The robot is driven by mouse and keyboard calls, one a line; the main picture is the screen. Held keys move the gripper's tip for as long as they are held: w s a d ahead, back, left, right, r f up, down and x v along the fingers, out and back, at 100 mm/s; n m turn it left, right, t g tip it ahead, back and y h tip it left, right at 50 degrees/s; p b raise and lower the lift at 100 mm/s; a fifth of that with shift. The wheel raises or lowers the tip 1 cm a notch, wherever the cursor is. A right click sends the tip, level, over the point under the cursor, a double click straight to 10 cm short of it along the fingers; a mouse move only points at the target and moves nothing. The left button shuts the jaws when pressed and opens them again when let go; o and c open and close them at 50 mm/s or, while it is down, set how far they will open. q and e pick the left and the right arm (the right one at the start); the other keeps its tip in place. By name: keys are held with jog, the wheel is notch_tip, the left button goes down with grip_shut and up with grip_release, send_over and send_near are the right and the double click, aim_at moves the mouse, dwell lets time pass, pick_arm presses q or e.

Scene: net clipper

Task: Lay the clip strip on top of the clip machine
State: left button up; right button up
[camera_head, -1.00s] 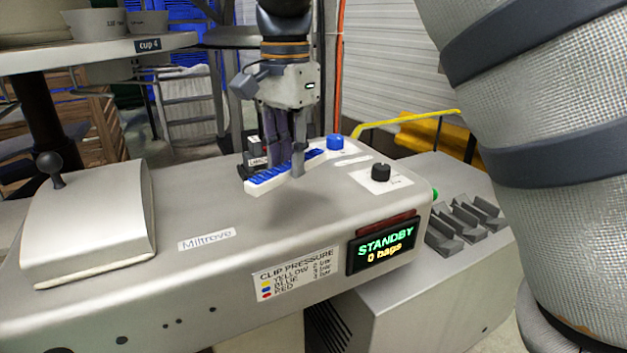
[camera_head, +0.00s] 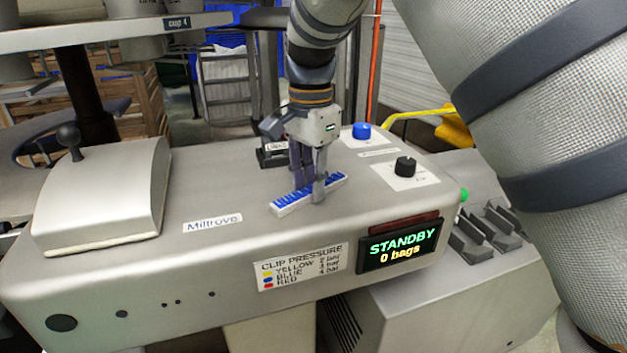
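The clip strip (camera_head: 292,201) is a white bar with a row of blue clips. It lies level, slightly slanted in the picture, at the top surface of the clip machine (camera_head: 236,247). It looks in contact with that surface, though a very small gap cannot be ruled out. My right gripper (camera_head: 309,192) points down from above with one finger on the far side of the strip and one on the near side, shut on its middle. The fingers hide part of the clips. My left gripper is not in view.
A blue button (camera_head: 361,131) and black knob (camera_head: 405,166) stand right of the strip. A small black labelled block (camera_head: 272,155) sits behind it. A lidded housing with a lever (camera_head: 104,200) is at left. My arm fills the right.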

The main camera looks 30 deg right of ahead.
jog(key=o, duration=0.4)
jog(key=shift+d, duration=0.1)
jog(key=shift+o, duration=0.2)
jog(key=shift+s, duration=0.2)
jog(key=shift+w+r, duration=0.1)
jog(key=shift+r, duration=0.1)
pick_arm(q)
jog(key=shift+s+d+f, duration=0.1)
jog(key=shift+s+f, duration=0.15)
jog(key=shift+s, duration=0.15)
pick_arm(e)
notch_tip(320, 180, up, 12)
jog(key=shift+f, duration=0.1)
